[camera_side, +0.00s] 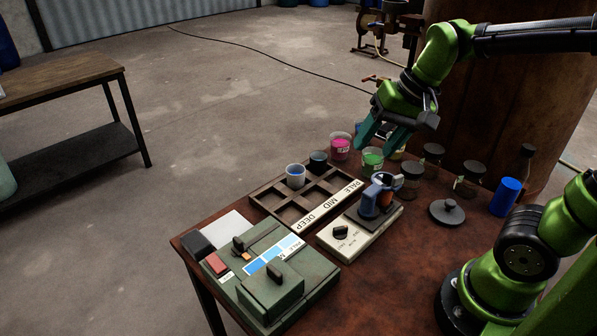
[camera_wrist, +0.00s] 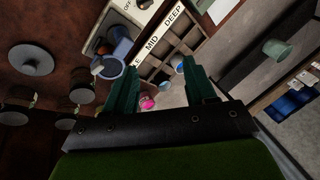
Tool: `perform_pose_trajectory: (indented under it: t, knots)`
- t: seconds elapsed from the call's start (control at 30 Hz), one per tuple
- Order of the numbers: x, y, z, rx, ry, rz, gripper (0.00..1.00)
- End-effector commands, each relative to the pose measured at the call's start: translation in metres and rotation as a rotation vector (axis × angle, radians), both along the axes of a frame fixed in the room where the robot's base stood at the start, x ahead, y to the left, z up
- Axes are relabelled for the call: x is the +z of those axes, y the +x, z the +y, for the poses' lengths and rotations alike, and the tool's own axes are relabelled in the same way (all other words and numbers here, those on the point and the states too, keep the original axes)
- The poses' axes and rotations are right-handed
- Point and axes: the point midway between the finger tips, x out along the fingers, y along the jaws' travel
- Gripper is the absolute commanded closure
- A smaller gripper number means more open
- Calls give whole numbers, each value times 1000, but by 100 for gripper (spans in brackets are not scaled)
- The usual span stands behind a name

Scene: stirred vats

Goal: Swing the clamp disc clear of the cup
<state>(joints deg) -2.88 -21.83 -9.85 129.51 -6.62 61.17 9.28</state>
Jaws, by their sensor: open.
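A small mixer (camera_side: 345,232) with a pale base, a dial and a blue-grey holder stands on the rusty table. A cup (camera_side: 386,199), orange-brown on its visible side, sits in the holder. The clamp disc appears to be the dark blue-grey round part (camera_side: 383,180) at the top of the holder; whether it covers the cup is unclear. In the wrist view the mixer (camera_wrist: 121,45) is at upper left, with a round grey part (camera_wrist: 105,67) beside it. My gripper (camera_side: 379,143) is open and empty, above and behind the mixer; its teal fingers also show in the wrist view (camera_wrist: 161,68).
A compartment tray (camera_side: 270,205) marked PALE, MID, DEEP holds two cups. Pink (camera_side: 340,147) and green (camera_side: 372,159) paint cups stand below my gripper. Dark-lidded jars, a loose knobbed lid (camera_side: 446,212) and a blue cylinder (camera_side: 505,197) are to the right. A green control box (camera_side: 275,285) is in front.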

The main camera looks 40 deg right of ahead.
Motion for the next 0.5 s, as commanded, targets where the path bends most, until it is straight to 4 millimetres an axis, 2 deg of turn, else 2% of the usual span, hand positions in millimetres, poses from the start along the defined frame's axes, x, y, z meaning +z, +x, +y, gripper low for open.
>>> perform_pose_trajectory:
  t: [0.03,0.17,0.3,0.4,0.5]
  knots:
    - [-3,12,-14,-123,31,93,45]
    - [-8,32,-54,-561,83,336,45]
    - [-7,45,-95,-1158,65,546,45]
    - [0,51,-115,-1603,21,617,45]
    - [11,56,-125,-2031,-20,626,45]
